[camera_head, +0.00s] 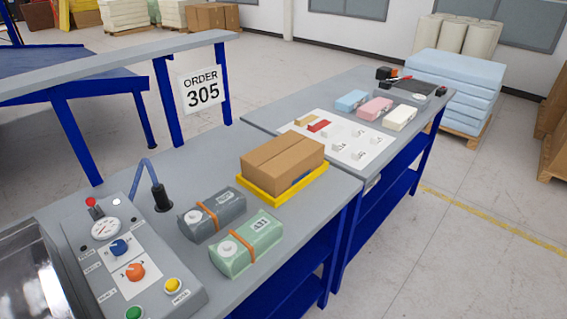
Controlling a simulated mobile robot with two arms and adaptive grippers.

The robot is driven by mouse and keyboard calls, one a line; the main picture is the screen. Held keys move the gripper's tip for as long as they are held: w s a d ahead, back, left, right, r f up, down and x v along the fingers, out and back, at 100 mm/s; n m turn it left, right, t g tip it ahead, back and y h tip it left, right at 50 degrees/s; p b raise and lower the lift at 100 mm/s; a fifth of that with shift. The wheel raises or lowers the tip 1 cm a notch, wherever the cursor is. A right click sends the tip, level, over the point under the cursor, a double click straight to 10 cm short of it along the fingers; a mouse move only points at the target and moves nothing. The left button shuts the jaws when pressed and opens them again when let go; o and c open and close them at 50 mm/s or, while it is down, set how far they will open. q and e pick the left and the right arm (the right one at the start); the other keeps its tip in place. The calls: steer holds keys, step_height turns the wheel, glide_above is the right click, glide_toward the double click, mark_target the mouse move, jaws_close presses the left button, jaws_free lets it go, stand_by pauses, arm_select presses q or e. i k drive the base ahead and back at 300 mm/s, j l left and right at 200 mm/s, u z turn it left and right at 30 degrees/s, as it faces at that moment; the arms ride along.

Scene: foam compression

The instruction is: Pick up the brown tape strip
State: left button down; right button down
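A small tan-brown strip (305,119), which looks like the brown tape strip, lies at the left corner of a white sheet (318,140) on the farther grey table. A red strip (319,126) lies just beside it. Several small pale labelled pieces (359,133) lie on the same sheet. Neither of my grippers is in view.
A closed cardboard box (282,160) sits in a yellow tray (296,191) on the nearer table. Grey (210,213) and green (247,245) banded packs and a control panel (128,265) are nearer. Blue (351,101), pink (374,108) and cream (400,117) blocks stand behind the sheet.

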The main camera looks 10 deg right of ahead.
mark_target(304, 122)
steer(key=u, duration=0.5)
steer(key=l+u, duration=0.35)
steer(key=k+l+u, duration=0.1)
steer(key=l+u, duration=0.25)
steer(key=l, duration=0.2)
steer(key=k+l+u, duration=0.1)
steer(key=l+u, duration=0.25)
steer(key=k+l+u, duration=0.15)
steer(key=l+u, duration=0.15)
steer(key=l, duration=0.2)
